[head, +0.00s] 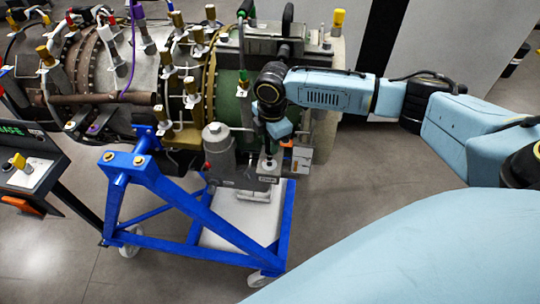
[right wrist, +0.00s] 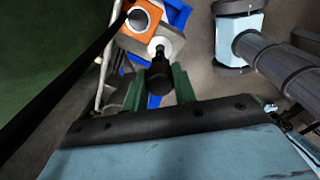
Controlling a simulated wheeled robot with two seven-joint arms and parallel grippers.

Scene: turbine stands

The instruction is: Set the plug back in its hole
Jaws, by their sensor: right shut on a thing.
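My right gripper (head: 270,147) points down in front of the turbine, above a grey block with a white-ringed hole (head: 268,164). In the right wrist view its two green fingers (right wrist: 160,88) are shut on a black plug (right wrist: 160,72). The plug's narrow end is at the white ring (right wrist: 171,44) of the grey block. I cannot tell whether the end is inside the hole or just over it. An orange block (right wrist: 128,40) with another white ring and a dark centre is beside it. My left gripper is not in view.
The turbine (head: 130,75), with cables and brass fittings, stands close behind the gripper. A blue wheeled stand (head: 150,175) is below and left. A grey cylinder (head: 218,155) stands just left of the gripper. A control panel (head: 30,170) is at far left. Floor is open in front.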

